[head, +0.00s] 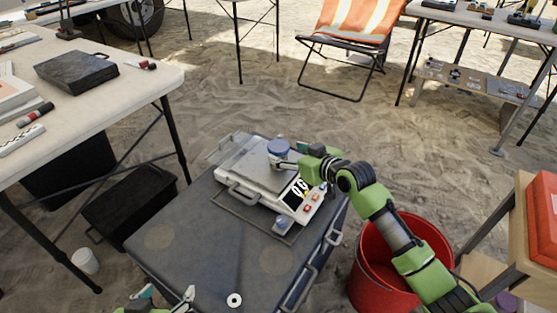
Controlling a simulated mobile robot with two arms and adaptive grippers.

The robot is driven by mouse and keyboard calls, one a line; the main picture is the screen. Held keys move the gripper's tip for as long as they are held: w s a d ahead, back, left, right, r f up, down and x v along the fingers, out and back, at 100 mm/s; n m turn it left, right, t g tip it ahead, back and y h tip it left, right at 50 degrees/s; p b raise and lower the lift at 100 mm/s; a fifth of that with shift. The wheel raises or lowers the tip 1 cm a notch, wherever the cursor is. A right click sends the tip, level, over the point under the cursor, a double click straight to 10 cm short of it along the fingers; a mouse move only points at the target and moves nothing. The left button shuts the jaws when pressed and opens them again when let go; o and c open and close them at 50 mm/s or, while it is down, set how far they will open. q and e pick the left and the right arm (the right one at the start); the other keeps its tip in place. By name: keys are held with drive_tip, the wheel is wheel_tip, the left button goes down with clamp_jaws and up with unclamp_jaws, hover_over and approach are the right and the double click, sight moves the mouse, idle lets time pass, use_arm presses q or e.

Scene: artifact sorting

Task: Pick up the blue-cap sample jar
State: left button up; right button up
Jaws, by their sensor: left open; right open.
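The sample jar with a blue cap (279,147) stands upright on the pan of a white digital scale (243,186). My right gripper (283,160) comes in from the right at the jar, its fingers beside the jar's body below the cap. It is open; the jar's lower part is partly hidden by the fingers, and I cannot tell whether they touch it. My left gripper (168,297) is at the bottom edge, partly cut off, open and empty, far from the jar.
The scale sits on a dark case (185,240), with a small blue item (283,223) by its front and a white ring (234,300) near the bottom. A red bucket (362,280) stands right of the case. A table (150,84) is at left, an orange chair (352,22) behind.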

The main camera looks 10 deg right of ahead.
drive_tip(key=b+x, duration=0.2)
drive_tip(key=x, duration=0.3)
drive_tip(key=shift+s+a, duration=0.15)
use_arm(q)
drive_tip(key=w+d+r+t+h, duration=0.2)
drive_tip(key=w+r+t, duration=0.4)
drive_tip(key=r, duration=0.4)
drive_tip(key=shift+w+d, duration=0.4)
drive_tip(key=shift+d, duration=0.15)
use_arm(e)
drive_tip(key=shift+a+f, duration=0.1)
use_arm(q)
drive_tip(key=shift+f, duration=0.1)
